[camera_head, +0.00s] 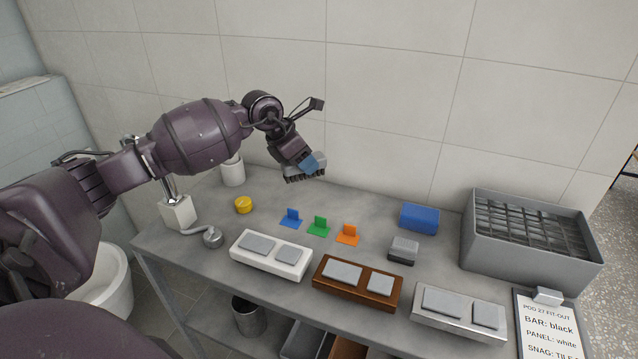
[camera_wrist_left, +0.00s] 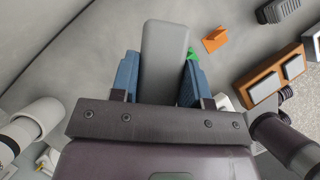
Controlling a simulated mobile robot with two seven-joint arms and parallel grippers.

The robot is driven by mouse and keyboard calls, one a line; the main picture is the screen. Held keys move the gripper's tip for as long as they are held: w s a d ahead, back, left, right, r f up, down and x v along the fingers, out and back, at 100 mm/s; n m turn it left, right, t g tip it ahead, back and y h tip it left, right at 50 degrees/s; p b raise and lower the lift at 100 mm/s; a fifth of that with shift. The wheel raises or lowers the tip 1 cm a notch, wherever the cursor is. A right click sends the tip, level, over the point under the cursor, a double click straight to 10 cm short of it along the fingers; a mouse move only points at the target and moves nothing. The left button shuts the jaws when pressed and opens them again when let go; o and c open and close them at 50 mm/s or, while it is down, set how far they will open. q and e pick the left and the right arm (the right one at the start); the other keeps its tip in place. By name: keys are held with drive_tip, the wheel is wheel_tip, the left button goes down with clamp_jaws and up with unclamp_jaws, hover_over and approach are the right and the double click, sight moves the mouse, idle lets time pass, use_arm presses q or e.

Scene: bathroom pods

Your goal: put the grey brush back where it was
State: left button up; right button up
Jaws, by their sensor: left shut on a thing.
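My left gripper (camera_head: 308,163) reaches in from the left over the back of the table, near the wall. Its blue fingers are shut on the grey brush (camera_head: 319,157), whose dark bristles face down above the tabletop. In the left wrist view the brush's smooth grey body (camera_wrist_left: 165,60) stands between the two blue fingers of the gripper (camera_wrist_left: 160,78). Part of the brush is hidden by the fingers. My right gripper is not in view.
Blue (camera_head: 291,218), green (camera_head: 319,226) and orange (camera_head: 347,234) markers stand mid-table. A small grey block with a dark lower part (camera_head: 403,248), a blue block (camera_head: 419,218) and a grey crate (camera_head: 528,238) are to the right. Switch panels (camera_head: 271,254) line the front.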

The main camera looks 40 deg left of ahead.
use_arm(q)
drive_tip(key=w+a+b, duration=0.1)
drive_tip(key=w+a, duration=0.1)
drive_tip(key=w, duration=0.5)
wheel_tip(320, 180, down, 7)
drive_tip(key=shift+w+d+f+b, duration=0.1)
drive_tip(key=shift+d+b, duration=0.05)
drive_tip(key=shift+b, duration=0.3)
wheel_tip(320, 180, down, 4)
drive_tip(key=shift+f+b, duration=0.15)
drive_tip(key=shift+b, duration=0.2)
drive_tip(key=shift+w+f, duration=0.15)
drive_tip(key=o, duration=0.9)
